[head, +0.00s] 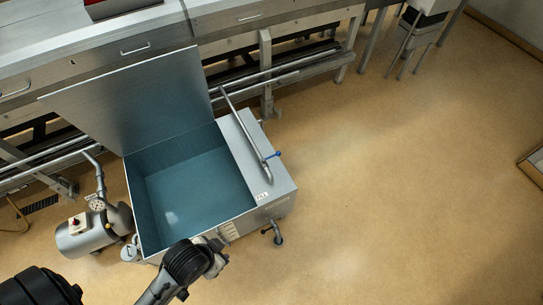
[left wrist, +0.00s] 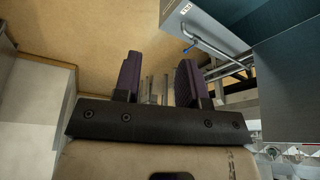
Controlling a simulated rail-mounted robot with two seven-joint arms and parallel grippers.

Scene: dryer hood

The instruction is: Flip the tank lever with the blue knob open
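The grey metal tank (head: 272,195) stands on the floor with its lid (head: 140,95) raised and its blue-grey inside showing. On its right-hand top lies a long bent metal pipe (head: 245,125). The small blue knob (head: 276,155) of the lever sits near the pipe's front end. The blue knob also shows in the left wrist view (left wrist: 189,48), beyond and right of my fingers. My left gripper (left wrist: 158,80) is open and empty, with a clear gap between its dark fingers, apart from the knob. My right gripper is not in view.
A drain tap (head: 276,236) with a dark handle sticks out at the tank's front right. A pump (head: 85,235) stands left of the tank. Steel counters (head: 180,40) line the back. The floor (head: 400,180) to the right is clear.

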